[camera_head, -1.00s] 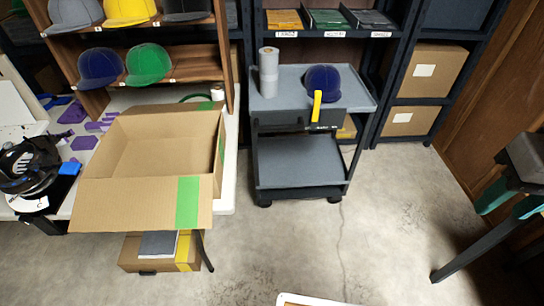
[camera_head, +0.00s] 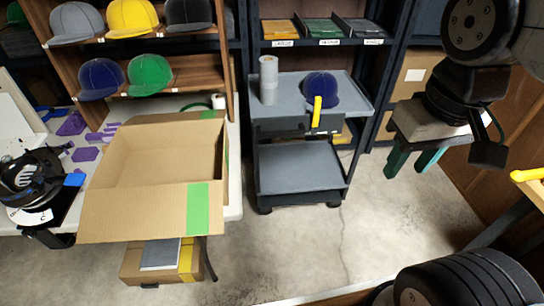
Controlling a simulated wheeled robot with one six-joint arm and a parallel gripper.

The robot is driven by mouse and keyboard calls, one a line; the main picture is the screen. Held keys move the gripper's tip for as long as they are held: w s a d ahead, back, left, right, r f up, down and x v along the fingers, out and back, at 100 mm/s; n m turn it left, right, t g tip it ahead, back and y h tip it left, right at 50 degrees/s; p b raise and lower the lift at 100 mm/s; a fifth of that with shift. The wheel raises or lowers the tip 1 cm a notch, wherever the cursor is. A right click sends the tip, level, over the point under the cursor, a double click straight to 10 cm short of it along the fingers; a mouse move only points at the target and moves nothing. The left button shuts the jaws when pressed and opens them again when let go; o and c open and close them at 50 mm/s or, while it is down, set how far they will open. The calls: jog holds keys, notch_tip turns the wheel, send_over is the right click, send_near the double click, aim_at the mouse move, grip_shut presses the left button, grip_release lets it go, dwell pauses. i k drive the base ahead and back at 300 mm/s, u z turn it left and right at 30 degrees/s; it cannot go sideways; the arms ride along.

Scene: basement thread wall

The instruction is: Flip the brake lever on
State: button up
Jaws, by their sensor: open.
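A yellow lever (camera_head: 317,109) stands roughly upright on a dark box at the front of the grey cart (camera_head: 277,187). It is the only lever-like part I see on the cart; no label on it can be read as a brake. My gripper (camera_head: 412,163) hangs at the right, with its two teal fingers apart and nothing between them. In the picture it is well to the right of the lever and apart from it.
A blue cap (camera_head: 320,88) and a grey roll (camera_head: 268,80) stand on the cart's top. An open cardboard box (camera_head: 135,212) is on the table at left. Dark shelves stand behind the cart. Concrete floor lies clear between cart and gripper. A yellow-ended piece (camera_head: 527,174) shows at the right edge.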

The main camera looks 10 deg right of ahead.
aim_at(314, 128)
jog(key=z, duration=0.1)
jog(key=i, duration=1.2)
jog(key=z, duration=0.05)
